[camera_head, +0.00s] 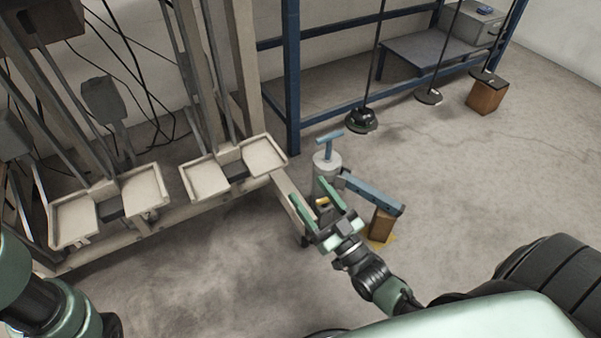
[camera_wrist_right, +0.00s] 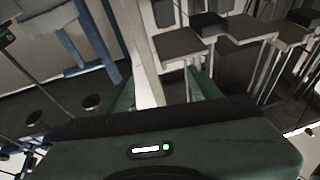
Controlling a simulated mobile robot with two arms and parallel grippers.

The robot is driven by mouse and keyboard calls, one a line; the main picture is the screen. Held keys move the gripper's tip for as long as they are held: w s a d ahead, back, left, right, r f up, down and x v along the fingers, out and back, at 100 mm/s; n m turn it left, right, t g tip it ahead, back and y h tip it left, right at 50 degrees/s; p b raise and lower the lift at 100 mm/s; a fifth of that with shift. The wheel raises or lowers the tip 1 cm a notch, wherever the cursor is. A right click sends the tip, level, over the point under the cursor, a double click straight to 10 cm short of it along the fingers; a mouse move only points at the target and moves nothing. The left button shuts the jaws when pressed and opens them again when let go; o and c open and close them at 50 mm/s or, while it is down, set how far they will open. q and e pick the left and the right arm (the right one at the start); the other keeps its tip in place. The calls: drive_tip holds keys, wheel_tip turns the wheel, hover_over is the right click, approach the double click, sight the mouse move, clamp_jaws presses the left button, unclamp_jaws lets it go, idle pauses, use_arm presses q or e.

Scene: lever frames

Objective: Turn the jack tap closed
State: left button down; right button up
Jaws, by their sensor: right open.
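The jack (camera_head: 327,163) stands on the floor as a pale grey cylinder with a blue T-shaped top. A blue bar (camera_head: 372,192) extends from it to the right. My right gripper (camera_head: 309,190), with green fingers, is open in front of the jack and overlaps its lower part in the head view. A small yellow piece (camera_head: 322,201) shows between the fingers; I cannot tell whether it is the tap. The tap is not clearly visible. The open fingers also show in the right wrist view (camera_wrist_right: 165,90). My left gripper is out of view.
A wooden block (camera_head: 382,225) stands under the bar's right end. A beige frame with shallow trays (camera_head: 262,157) stands close on the left. A blue rack (camera_head: 291,80) rises behind, with hanging round weights (camera_head: 362,120) to its right. Open floor lies at right.

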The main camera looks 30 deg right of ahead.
drive_tip(key=a+r+t+y+p, duration=0.1)
drive_tip(key=a+r, duration=0.2)
drive_tip(key=r, duration=0.5)
drive_tip(key=shift+s+r+p, duration=0.35)
drive_tip(key=shift+a, duration=0.1)
